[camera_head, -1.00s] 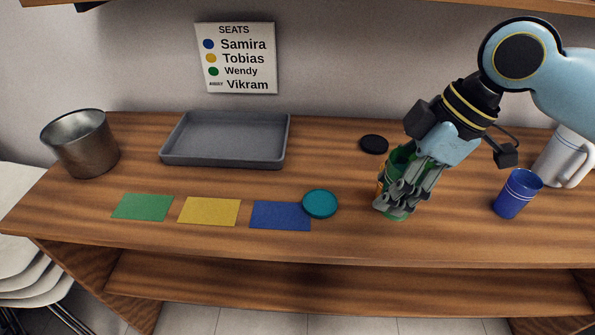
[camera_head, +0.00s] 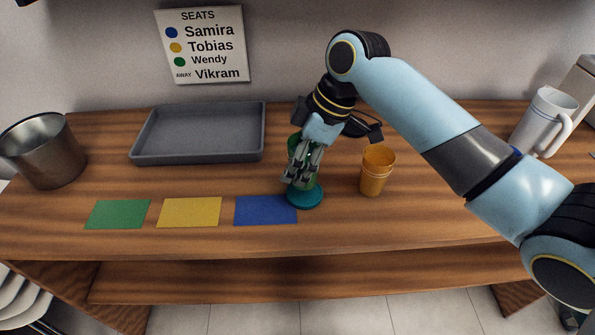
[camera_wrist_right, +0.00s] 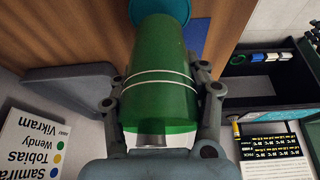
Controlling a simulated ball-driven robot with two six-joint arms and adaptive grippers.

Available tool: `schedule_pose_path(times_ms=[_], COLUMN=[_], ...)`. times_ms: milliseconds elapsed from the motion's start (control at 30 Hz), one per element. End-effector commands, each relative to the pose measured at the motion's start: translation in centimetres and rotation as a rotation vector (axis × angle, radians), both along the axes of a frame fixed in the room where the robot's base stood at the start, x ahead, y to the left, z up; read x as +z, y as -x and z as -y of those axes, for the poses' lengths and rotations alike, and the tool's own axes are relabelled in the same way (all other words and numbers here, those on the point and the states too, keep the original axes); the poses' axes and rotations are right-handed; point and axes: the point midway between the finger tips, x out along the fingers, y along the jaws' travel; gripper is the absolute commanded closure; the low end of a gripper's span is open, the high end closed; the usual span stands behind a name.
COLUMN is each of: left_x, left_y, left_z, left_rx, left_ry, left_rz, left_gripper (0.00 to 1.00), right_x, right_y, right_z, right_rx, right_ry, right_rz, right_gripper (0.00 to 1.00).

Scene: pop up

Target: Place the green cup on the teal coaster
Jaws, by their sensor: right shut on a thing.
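The green cup (camera_head: 310,180), with two white lines in the right wrist view (camera_wrist_right: 160,80), is upright between the fingers of my right gripper (camera_head: 305,170). The gripper is shut on the cup's sides and partly hides it in the head view. The teal coaster (camera_head: 305,200) lies on the table directly under the cup, by the blue mat's right edge; part of it shows past the cup's far end in the right wrist view (camera_wrist_right: 200,36). I cannot tell if the cup's base touches the coaster or hovers just above it. My left gripper is not in view.
An orange cup (camera_head: 375,172) stands close right of the gripper. Green (camera_head: 117,214), yellow (camera_head: 189,212) and blue (camera_head: 265,210) mats lie left. A grey tray (camera_head: 145,158), metal bin (camera_head: 45,152) and white jug (camera_head: 541,120) stand farther out. My arm crosses the right side.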

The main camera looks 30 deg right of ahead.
Motion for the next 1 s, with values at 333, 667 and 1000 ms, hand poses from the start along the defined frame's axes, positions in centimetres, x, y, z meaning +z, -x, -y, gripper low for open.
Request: schedule_pose_path(times_ms=[333,667,1000], left_x=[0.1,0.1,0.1], left_y=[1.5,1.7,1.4], left_z=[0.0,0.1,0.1], left_rx=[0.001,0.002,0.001], left_ry=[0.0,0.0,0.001], left_rz=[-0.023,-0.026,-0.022], left_gripper=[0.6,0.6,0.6], right_x=[-3.1,-3.2,-3.1], right_y=[0.1,0.2,0.2], right_z=[0.0,0.0,0.1], right_rx=[0.0,-0.001,-0.001], right_ry=[0.001,0.0,0.001], right_rz=[-0.001,-0.002,-0.002], right_gripper=[0.94,0.38,0.29])
